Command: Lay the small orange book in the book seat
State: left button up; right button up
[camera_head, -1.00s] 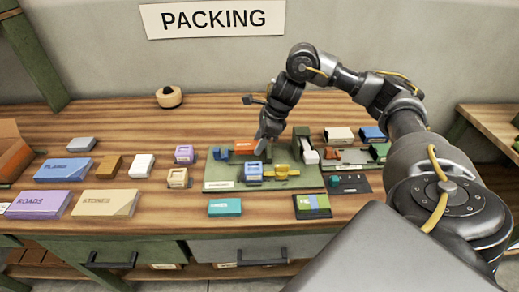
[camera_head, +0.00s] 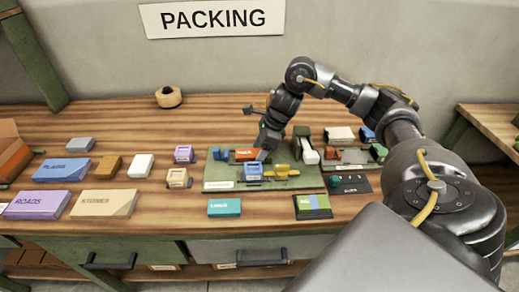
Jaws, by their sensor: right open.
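The small orange book (camera_head: 246,154) lies on the green fixture board (camera_head: 219,186) on the workbench, behind a blue block. My right gripper (camera_head: 262,150) points down beside the right end of the orange book, very close to it. It is open; I cannot tell whether a finger touches the book. The book seat cannot be told apart clearly at this size; the orange book lies in the board's back part. My left gripper is not in view.
A blue block (camera_head: 253,171) and a yellow piece (camera_head: 281,171) stand on the board, with a white block (camera_head: 308,153) at its right. Several books, including purple ROADS (camera_head: 37,204), lie at left. A teal box (camera_head: 224,208) lies in front.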

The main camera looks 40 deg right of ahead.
jog(key=shift+r, duration=0.1)
jog(key=shift+d+r, duration=0.1)
jog(key=shift+r, duration=0.2)
jog(key=p+v, duration=0.3)
jog(key=v, duration=0.8)
jog(key=shift+s+r, duration=0.2)
